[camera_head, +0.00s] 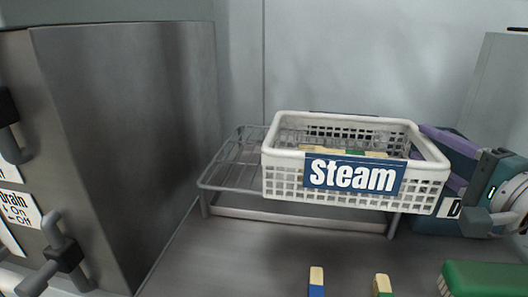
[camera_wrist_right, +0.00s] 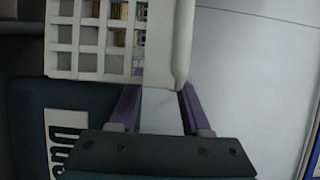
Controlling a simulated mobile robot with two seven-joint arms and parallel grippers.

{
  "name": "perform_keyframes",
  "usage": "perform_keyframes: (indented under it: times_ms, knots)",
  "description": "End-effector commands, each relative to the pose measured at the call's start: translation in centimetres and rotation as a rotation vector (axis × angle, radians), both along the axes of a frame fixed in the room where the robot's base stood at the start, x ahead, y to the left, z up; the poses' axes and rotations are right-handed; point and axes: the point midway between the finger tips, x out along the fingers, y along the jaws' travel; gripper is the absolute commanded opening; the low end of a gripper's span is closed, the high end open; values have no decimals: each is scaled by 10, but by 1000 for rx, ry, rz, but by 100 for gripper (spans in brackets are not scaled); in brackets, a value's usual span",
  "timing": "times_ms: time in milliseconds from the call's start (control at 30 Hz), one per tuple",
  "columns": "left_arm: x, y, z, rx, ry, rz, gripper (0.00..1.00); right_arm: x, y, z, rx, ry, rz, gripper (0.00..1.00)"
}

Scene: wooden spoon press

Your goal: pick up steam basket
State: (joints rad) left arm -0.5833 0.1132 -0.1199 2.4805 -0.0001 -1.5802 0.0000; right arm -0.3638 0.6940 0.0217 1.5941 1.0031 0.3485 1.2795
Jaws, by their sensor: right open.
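The steam basket (camera_head: 280,183) is a white mesh basket with a blue "Steam" label, standing upright on a wire rack in the head view. Light wooden pieces and a bit of green show inside it. Its corner (camera_wrist_right: 165,45) fills the top of the right wrist view. My right gripper (camera_head: 434,152) is open at the basket's right end, with its purple fingers pointing at that end. In the right wrist view the fingertips (camera_wrist_right: 158,92) reach the basket's edge and are partly hidden by it; I cannot tell whether they touch. My left gripper is not in view.
The wire rack (camera_head: 228,173) stands on a grey counter (camera_head: 240,262). A dark teal box (camera_wrist_right: 30,112) with a white label sits under my right gripper. A blue-ended piece (camera_head: 316,283), a green-ended piece (camera_head: 382,286) and a green brush (camera_head: 485,278) lie in front. A metal cabinet (camera_head: 130,120) stands left.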

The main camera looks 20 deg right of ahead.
Motion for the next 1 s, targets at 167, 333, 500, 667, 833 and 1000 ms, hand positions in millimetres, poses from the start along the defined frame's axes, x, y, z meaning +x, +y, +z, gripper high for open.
perform_keyframes:
  times_ms: [167,333,500,667,833,1000]
  knots:
    - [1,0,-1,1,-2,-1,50,9,-1,0,0,2,1,48]
    - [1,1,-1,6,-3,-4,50,9,-1,0,0,2,1,48]
    - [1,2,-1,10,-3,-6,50,9,-1,0,0,2,1,30]
    - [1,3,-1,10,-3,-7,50,9,-1,0,0,2,1,12]
    - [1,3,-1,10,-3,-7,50,9,-1,0,0,2,1,0]
    - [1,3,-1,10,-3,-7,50,9,-1,0,1,2,1,0]
